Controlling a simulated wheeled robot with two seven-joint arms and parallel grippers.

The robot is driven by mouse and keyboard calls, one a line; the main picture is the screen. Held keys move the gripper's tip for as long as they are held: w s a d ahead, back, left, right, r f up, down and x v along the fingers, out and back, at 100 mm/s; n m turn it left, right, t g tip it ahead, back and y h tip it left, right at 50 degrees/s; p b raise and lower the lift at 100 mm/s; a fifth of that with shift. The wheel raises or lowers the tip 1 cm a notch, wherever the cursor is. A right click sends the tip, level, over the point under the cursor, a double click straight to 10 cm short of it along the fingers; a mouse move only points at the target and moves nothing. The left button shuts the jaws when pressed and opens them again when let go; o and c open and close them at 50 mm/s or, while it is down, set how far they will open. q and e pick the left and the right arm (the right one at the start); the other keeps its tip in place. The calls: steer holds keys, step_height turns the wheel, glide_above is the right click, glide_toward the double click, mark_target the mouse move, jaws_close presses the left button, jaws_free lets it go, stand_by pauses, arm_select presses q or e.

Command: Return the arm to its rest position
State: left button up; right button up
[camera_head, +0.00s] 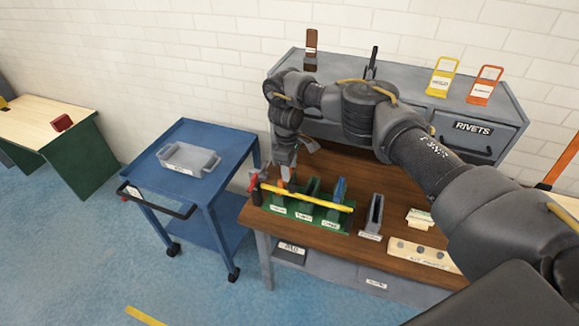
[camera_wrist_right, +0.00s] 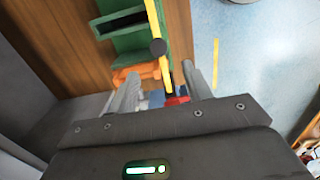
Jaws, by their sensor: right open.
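My right arm reaches in from the right across the wooden bench (camera_head: 330,172). My right gripper (camera_head: 283,181) points down over the left end of the green rack (camera_head: 330,217). It is open; its two fingers stand apart in the right wrist view (camera_wrist_right: 160,88). A yellow bar (camera_head: 312,199) lies along the rack's front. In the right wrist view the yellow bar's end (camera_wrist_right: 166,72), an orange item (camera_wrist_right: 130,75) and a red and blue item (camera_wrist_right: 176,97) show near or between the fingers; I cannot tell whether they touch. My left gripper is not in view.
A blue cart (camera_head: 205,135) with a grey tray (camera_head: 188,158) stands left of the bench. A grey cabinet (camera_head: 445,101) backs the bench, with yellow (camera_head: 441,76) and orange (camera_head: 484,84) holders on top. A grey holder (camera_head: 374,216) stands right of the rack.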

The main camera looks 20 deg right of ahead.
steer(key=shift+f, duration=0.15)
